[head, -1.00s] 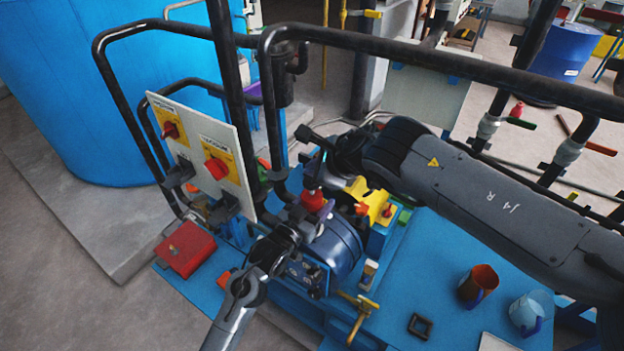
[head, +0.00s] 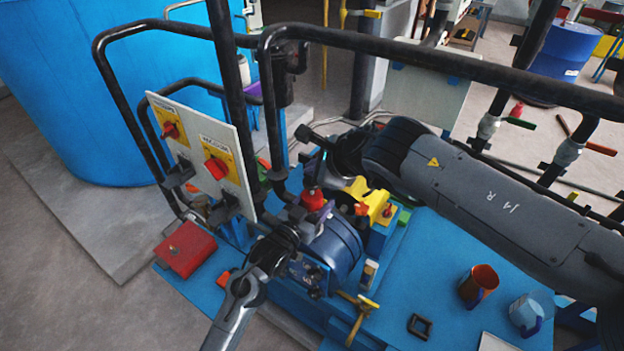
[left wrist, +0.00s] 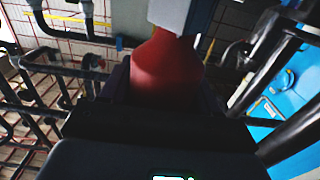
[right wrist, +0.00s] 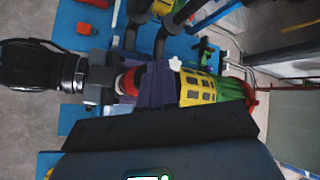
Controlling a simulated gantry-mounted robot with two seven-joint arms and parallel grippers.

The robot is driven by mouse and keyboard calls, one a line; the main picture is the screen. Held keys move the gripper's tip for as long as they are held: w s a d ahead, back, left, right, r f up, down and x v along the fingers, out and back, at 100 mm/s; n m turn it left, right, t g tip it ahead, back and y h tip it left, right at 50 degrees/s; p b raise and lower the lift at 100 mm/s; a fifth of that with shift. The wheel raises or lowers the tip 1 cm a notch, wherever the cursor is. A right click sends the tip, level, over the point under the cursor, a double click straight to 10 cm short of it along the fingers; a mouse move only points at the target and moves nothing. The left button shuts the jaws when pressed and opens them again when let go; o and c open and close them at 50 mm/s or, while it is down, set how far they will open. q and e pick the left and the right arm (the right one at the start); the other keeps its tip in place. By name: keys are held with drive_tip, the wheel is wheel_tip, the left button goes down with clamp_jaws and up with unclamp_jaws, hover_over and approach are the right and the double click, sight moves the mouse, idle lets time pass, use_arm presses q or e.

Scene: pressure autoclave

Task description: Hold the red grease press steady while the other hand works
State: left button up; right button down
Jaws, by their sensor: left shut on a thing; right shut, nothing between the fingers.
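The red grease press (head: 313,199) stands at the near end of the dark blue cylinder on the blue bench, below the switch panel's right side. My left gripper (head: 298,222) is shut on the press from the lower left. In the left wrist view the red body (left wrist: 165,72) fills the space between the fingers, with a grey block directly beyond it. My right gripper (head: 322,176) is shut and empty just above the press. In the right wrist view its fingers (right wrist: 157,84) hide part of the red press (right wrist: 129,81).
A white panel with two red switches (head: 205,155) stands left of the grippers. Black pipe rails (head: 430,58) cross above. A yellow part (head: 372,200) lies close right of the press. An orange mug (head: 478,284) and a clear jug (head: 530,312) stand on the bench's right.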

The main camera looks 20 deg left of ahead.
drive_tip(key=shift+f, duration=1.8)
idle(1.8)
drive_tip(key=shift+r, duration=1.75)
drive_tip(key=shift+r, duration=0.15)
drive_tip(key=shift+r, duration=2.35)
